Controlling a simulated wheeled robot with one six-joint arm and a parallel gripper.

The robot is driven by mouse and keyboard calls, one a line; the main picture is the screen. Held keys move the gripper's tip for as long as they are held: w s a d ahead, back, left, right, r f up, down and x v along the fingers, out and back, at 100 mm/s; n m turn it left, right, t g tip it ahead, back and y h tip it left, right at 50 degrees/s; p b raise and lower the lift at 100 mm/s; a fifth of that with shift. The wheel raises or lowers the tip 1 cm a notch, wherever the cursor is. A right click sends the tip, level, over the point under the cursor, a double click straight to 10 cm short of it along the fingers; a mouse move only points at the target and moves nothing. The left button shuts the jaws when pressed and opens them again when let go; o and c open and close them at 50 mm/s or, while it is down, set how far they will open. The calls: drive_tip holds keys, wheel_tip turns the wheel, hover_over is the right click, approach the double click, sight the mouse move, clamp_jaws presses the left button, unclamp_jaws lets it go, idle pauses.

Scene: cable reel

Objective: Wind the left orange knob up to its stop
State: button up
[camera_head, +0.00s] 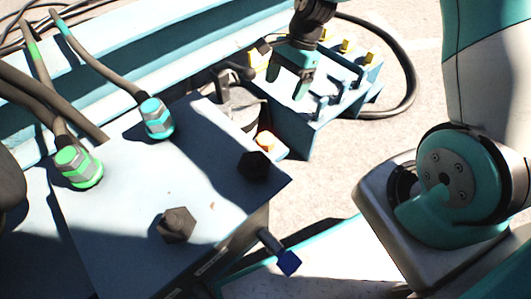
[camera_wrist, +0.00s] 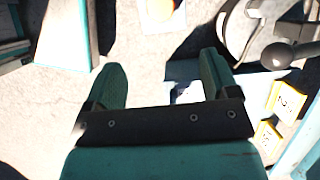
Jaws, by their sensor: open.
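An orange knob (camera_head: 265,140) sits low between the large grey-blue box and the blue block in the head view. It also shows at the top edge of the wrist view (camera_wrist: 158,8), partly cut off. I see only one orange knob, and cannot tell whether it is the left one. My gripper (camera_head: 289,80) is teal and points down above the blue block, behind and to the right of the knob. In the wrist view my gripper (camera_wrist: 160,72) has its fingers wide apart with nothing held between them.
A grey round reel (camera_head: 238,104) with a black ball handle (camera_wrist: 278,55) stands close to the gripper. The large box (camera_head: 120,215) with bolts and cable fittings fills the left. Pale ground lies right.

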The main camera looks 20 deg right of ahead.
sight(266, 137)
drive_tip(key=b+x, duration=0.3)
drive_tip(key=x, duration=0.3)
drive_tip(key=b+x, duration=0.3)
drive_tip(key=x, duration=0.3)
drive_tip(key=b+x, duration=0.3)
drive_tip(key=x, duration=0.3)
drive_tip(key=shift+d+f, duration=0.25)
drive_tip(key=shift+d, duration=0.05)
drive_tip(key=shift+c, duration=0.4)
drive_tip(key=c, duration=0.8)
drive_tip(key=shift+r, duration=0.15)
